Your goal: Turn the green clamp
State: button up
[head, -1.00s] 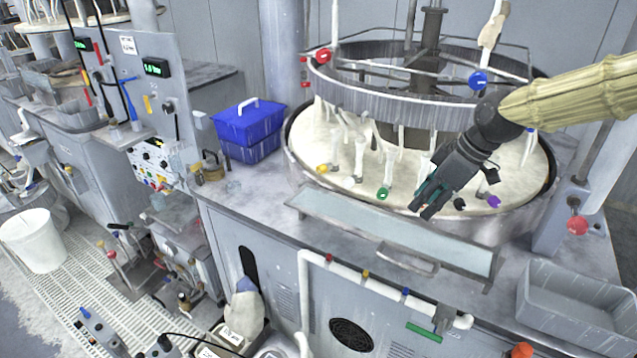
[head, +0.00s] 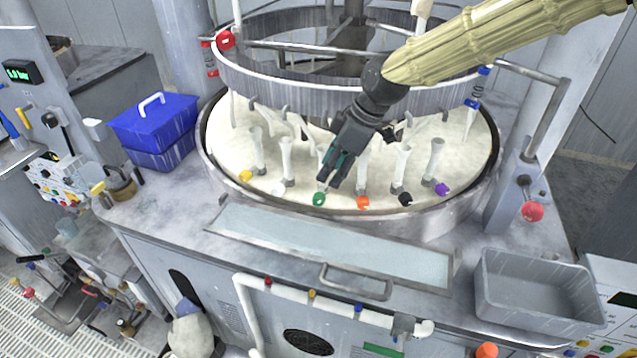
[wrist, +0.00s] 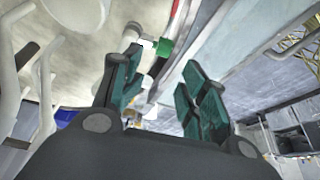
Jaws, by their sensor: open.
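The green clamp (head: 319,199) sits at the foot of a white post near the front rim of the round cream platen (head: 225,150). My gripper (head: 330,178) points down just above and slightly right of it, with open, empty jaws. In the wrist view, the green clamp (wrist: 165,47) shows beyond the opening between my fingers (wrist: 158,80), apart from them. The fingers have dark green pads. In the head view, my gripper covers part of the post behind the clamp.
A yellow clamp (head: 246,175) and a white one stand left of the green clamp. Orange (head: 363,202), black (head: 405,199) and purple (head: 442,189) clamps stand right. A metal ring (head: 290,92) hangs above the platen. A blue box (head: 155,130) stands left, a grey bin (head: 530,300) right.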

aim_at(318, 195)
jog(key=p+x, duration=0.2)
jog(key=x, duration=0.4)
jog(key=shift+w+f, duration=0.2)
jog(key=shift+f, duration=0.25)
jog(key=shift+s+a+f+p, duration=0.3)
jog(key=shift+s+p, duration=0.15)
jog(key=shift+s, duration=0.05)
jog(key=shift+a+f, duration=0.15)
jog(key=shift+a, duration=0.05)
jog(key=shift+w+f, duration=0.35)
jog(key=shift+s+d+r, duration=0.1)
jog(key=shift+s+r, duration=0.05)
jog(key=shift+s, duration=0.05)
grip_shut()
